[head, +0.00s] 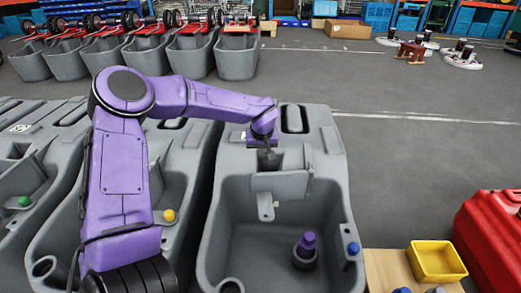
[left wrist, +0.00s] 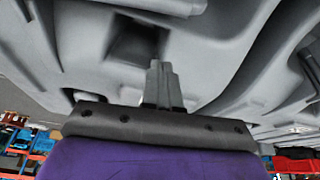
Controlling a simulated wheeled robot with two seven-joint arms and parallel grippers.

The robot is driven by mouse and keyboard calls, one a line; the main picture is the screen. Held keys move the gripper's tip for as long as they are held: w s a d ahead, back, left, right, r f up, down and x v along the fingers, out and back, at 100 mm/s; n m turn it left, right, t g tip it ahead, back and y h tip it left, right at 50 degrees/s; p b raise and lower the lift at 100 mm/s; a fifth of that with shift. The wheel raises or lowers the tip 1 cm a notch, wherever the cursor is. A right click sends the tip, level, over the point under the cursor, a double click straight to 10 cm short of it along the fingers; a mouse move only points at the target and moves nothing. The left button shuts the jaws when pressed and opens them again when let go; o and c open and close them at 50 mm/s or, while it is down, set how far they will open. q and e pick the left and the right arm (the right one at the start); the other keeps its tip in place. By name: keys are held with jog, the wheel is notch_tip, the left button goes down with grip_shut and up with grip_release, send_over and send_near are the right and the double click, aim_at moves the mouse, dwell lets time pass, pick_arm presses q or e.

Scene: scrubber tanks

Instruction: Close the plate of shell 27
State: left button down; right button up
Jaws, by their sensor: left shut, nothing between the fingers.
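A large grey tank shell (head: 225,215) stands in the middle of the head view; I can read no number on it. Its grey plate (head: 281,186) hangs at the back wall of the basin, tilted, with a small tab at its lower edge. My left gripper (head: 268,156) is shut and empty, just above and behind the plate's upper edge, by a recess in the shell's top. I cannot tell whether it touches the plate. In the left wrist view the shut fingers (left wrist: 162,68) point at grey shell surface beside a dark square recess (left wrist: 137,42). My right gripper is out of view.
A dark part with a purple top (head: 305,247) stands in the basin. A blue knob (head: 353,249) is on the right rim. More grey shells (head: 30,150) stand close on the left. A yellow bin (head: 437,260) and a red case (head: 490,235) are at right.

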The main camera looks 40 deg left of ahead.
pick_arm(q)
jog(key=f+b, duration=0.1)
jog(key=s+d+f+b, duration=0.1)
jog(key=d+f+b, duration=0.1)
jog(key=shift+s+f, duration=0.4)
